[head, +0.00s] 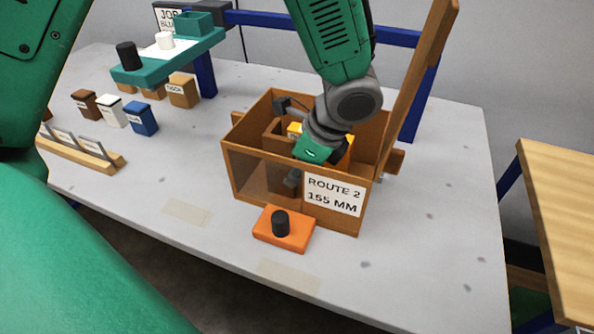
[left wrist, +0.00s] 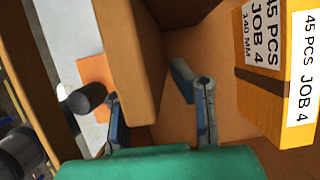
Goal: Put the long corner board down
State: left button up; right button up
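A brown board (left wrist: 132,60), likely the long corner board, stands between the fingers of my left gripper (left wrist: 148,85) in the left wrist view. The left finger is close against its side; the right finger is clearly apart from it. In the head view my left gripper (head: 288,142) reaches down into the wooden box (head: 245,185) labelled "ROUTE 2 155 MM", its fingers spread. Brown inner wood (head: 276,135) shows there, partly hidden by the gripper. A yellow carton (left wrist: 265,95) labelled "JOB 4" stands beside the gripper inside the box. My right gripper is out of view.
A tall wooden panel (head: 415,80) rises at the box's right side. An orange block with a black knob (head: 280,225) sits before the box. Small cartons (head: 140,118), a slotted rack (head: 80,150) and a teal stand (head: 165,62) are left. The table's right side is clear.

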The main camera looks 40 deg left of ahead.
pick_arm(q)
jog(key=shift+a+r, duration=0.1)
jog(key=shift+r, duration=0.2)
jog(key=p+v, duration=0.2)
jog(key=v, duration=0.9)
jog(key=shift+a+p, duration=0.15)
jog(key=shift+p, duration=0.25)
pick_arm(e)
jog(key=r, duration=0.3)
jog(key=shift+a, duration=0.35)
pick_arm(q)
jog(key=shift+r, duration=0.1)
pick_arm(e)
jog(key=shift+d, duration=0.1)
